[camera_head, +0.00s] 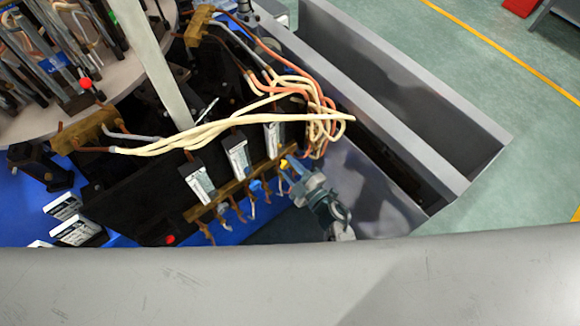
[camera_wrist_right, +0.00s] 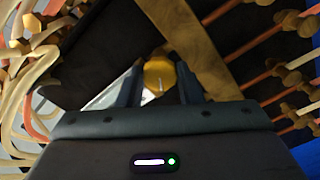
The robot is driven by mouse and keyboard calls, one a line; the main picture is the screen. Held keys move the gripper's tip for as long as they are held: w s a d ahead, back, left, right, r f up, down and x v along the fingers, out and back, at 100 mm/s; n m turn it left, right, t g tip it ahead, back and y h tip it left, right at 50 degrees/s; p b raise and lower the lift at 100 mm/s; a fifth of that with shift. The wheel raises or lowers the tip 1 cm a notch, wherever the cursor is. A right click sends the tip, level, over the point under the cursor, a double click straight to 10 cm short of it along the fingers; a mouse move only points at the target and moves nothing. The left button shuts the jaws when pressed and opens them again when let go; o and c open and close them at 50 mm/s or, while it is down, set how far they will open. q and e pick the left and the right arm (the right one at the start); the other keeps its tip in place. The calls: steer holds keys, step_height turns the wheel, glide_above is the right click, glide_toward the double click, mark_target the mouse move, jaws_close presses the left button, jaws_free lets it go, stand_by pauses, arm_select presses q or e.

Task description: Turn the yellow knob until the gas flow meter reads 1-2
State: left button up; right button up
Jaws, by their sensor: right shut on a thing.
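The yellow knob (camera_head: 284,163) sits near the right end of the brass bar (camera_head: 233,188) in the head view. In the right wrist view the yellow knob (camera_wrist_right: 159,76) lies between the two dark fingers of my right gripper (camera_wrist_right: 160,70), which is shut on it. My right gripper (camera_head: 291,169) reaches the knob from the lower right in the head view. White-scaled flow meters (camera_head: 199,182) stand along the bar, and the rightmost one (camera_head: 273,137) is nearest the knob. Their readings are too small to tell. My left gripper is not in view.
A blue knob (camera_head: 256,186) sits left of the yellow one on the same bar. Cream and orange hoses (camera_head: 300,92) loop close above the gripper. A grey trough (camera_head: 400,100) runs along the right. A round table with apparatus (camera_head: 25,122) is at upper left.

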steer(key=o, duration=1)
steer(key=shift+c, duration=0.2)
steer(key=b+v, duration=0.2)
steer(key=v, duration=0.9)
